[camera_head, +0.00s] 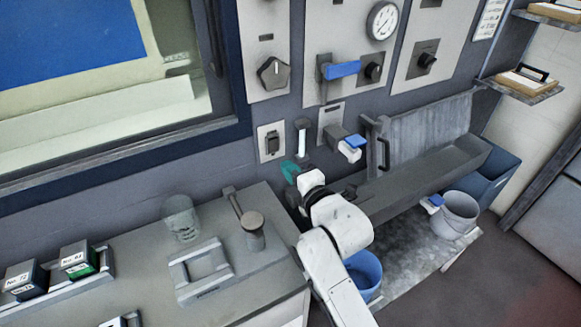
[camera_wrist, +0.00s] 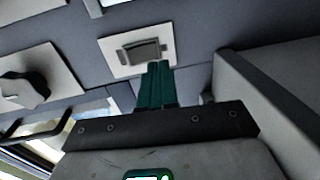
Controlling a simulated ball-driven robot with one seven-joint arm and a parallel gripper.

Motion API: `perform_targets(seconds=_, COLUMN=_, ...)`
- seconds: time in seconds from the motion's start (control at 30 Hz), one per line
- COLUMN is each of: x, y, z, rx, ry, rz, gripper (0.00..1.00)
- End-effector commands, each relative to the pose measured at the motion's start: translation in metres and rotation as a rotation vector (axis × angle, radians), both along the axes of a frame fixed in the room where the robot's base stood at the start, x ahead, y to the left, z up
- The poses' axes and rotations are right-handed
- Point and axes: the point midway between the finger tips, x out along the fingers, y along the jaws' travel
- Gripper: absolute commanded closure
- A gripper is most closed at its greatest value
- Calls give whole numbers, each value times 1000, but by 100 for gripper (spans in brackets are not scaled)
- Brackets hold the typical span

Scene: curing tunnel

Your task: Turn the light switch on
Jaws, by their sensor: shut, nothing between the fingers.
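The light switch, a dark rocker (camera_head: 272,142) on a pale plate, is on the grey wall left of the sink. It also shows in the wrist view, where the rocker (camera_wrist: 141,52) sits in the upper middle. My gripper (camera_head: 290,169) has green fingers, shut and empty, just below and right of the switch in the head view. In the wrist view the fingertips (camera_wrist: 158,66) overlap the lower right edge of the plate, near the rocker. I cannot tell whether they touch it. Which way the rocker is tipped is not clear.
A panel with a dark selector knob (camera_head: 273,73) is above the switch. A blue-handled lever (camera_head: 341,69) and a blue-topped tap (camera_head: 354,142) are to the right. A sink (camera_head: 425,178) stands right of my arm. A counter (camera_head: 240,285) with a glass (camera_head: 181,218) is below left.

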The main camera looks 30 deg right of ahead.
Motion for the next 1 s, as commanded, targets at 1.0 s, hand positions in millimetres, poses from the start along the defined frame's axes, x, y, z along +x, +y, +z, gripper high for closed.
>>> perform_targets(seconds=1.0, x=-90, y=0, z=-11, rx=0, ry=0, rz=0, gripper=100)
